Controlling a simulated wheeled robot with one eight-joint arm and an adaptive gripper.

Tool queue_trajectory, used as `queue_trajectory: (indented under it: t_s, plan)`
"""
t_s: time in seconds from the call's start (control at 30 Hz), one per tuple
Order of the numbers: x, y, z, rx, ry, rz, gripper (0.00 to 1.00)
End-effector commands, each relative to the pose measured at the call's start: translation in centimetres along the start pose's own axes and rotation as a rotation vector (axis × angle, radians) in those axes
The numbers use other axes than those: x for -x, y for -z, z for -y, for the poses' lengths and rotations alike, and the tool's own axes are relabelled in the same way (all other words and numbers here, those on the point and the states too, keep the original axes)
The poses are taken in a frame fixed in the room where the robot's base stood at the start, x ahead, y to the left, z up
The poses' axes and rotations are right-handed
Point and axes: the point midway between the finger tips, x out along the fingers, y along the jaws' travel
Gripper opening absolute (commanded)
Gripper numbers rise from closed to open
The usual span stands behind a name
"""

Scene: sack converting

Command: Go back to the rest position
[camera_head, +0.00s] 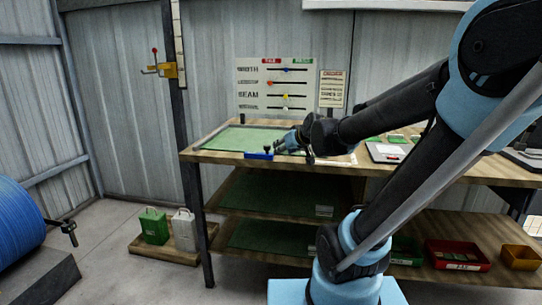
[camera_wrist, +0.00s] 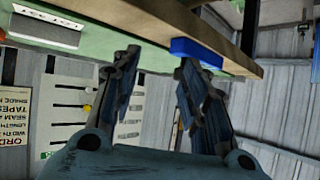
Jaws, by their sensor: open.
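My gripper (camera_head: 283,147) is above the front part of the workbench (camera_head: 230,154), over the green mat (camera_head: 245,138). In the wrist view the two fingers of my gripper (camera_wrist: 158,65) stand apart with nothing between them. A blue block (camera_head: 258,155) sits at the bench's front edge, just left of the gripper. The same blue block (camera_wrist: 196,52) shows beyond the right finger in the wrist view, and I cannot tell whether they touch.
A board with sliders (camera_head: 275,87) stands behind the bench. A grey device (camera_head: 386,152) lies on the bench to the right. A blue roll (camera_head: 18,225) is at far left.

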Motion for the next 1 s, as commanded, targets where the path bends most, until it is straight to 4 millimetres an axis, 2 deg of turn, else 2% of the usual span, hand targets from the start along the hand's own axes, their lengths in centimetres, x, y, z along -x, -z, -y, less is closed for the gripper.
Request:
queue_trajectory:
  t_s: [0.03, 0.3, 0.4, 0.53, 0.6, 0.7, 0.8, 1.0]
  plan:
    - [1.0, -2.3, -0.4, -0.012, -0.009, 0.058, 0.41]
    - [7.2, -15.0, -2.2, -0.117, -0.094, 0.413, 0.41]
    - [10.0, -19.5, -2.8, -0.167, -0.143, 0.541, 0.41]
    - [13.2, -24.2, -3.2, -0.228, -0.205, 0.677, 0.41]
    - [14.5, -26.0, -3.4, -0.255, -0.233, 0.732, 0.41]
    - [15.8, -27.6, -3.5, -0.280, -0.258, 0.782, 0.41]
    - [16.4, -28.2, -3.5, -0.291, -0.271, 0.805, 0.41]
    - [16.5, -28.3, -3.5, -0.292, -0.272, 0.808, 0.41]
